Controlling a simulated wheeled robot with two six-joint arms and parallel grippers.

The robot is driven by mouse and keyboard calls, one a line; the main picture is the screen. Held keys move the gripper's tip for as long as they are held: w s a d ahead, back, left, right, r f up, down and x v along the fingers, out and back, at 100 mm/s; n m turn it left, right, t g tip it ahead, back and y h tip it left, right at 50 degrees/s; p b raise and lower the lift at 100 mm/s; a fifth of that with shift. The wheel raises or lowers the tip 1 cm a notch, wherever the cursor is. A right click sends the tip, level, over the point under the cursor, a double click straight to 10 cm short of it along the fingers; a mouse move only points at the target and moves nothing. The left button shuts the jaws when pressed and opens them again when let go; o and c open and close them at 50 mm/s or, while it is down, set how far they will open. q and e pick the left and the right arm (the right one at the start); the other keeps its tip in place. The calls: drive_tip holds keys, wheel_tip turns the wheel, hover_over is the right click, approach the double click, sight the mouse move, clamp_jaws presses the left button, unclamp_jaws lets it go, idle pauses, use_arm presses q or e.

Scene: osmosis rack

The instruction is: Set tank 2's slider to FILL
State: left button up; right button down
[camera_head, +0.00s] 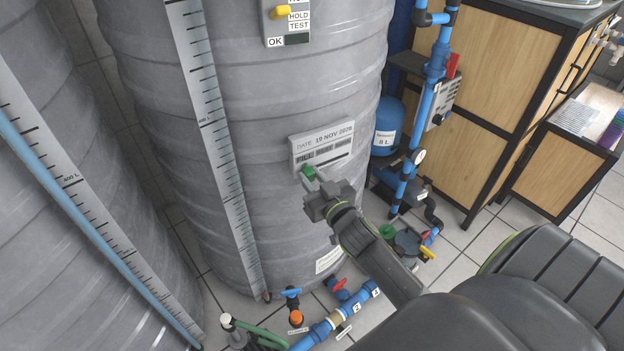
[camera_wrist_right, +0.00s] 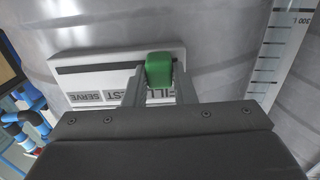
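The right wrist view shows the panel (camera_wrist_right: 70,66) upside down, with the green knob (camera_wrist_right: 160,70) by FILL. My right gripper (camera_head: 318,182) is at the knob, its fingers (camera_wrist_right: 160,82) on either side of it. Whether they press on it or stand slightly clear is unclear. My left gripper is not in view.
Another panel with a yellow knob (camera_head: 280,12) and HOLD and TEST labels is higher on the tank. Blue pipes (camera_head: 428,90) and a small blue tank (camera_head: 388,122) stand to the right. Valves and piping (camera_head: 340,312) lie low in front. A second grey tank (camera_head: 40,250) is at left.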

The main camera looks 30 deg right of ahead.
drive_tip(key=shift+f, duration=0.1)
drive_tip(key=c, duration=1.6)
unclamp_jaws()
drive_tip(key=shift+o, duration=1.1)
drive_tip(key=shift+a, duration=0.2)
drive_tip(key=shift+o, duration=0.9)
drive_tip(key=shift+s, duration=0.55)
use_arm(q)
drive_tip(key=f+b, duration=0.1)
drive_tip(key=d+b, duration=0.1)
drive_tip(key=b, duration=0.1)
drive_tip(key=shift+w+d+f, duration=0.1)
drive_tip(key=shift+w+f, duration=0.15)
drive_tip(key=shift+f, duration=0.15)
use_arm(e)
drive_tip(key=s+a, duration=0.1)
drive_tip(key=s, duration=1.5)
drive_tip(key=shift+a, duration=0.15)
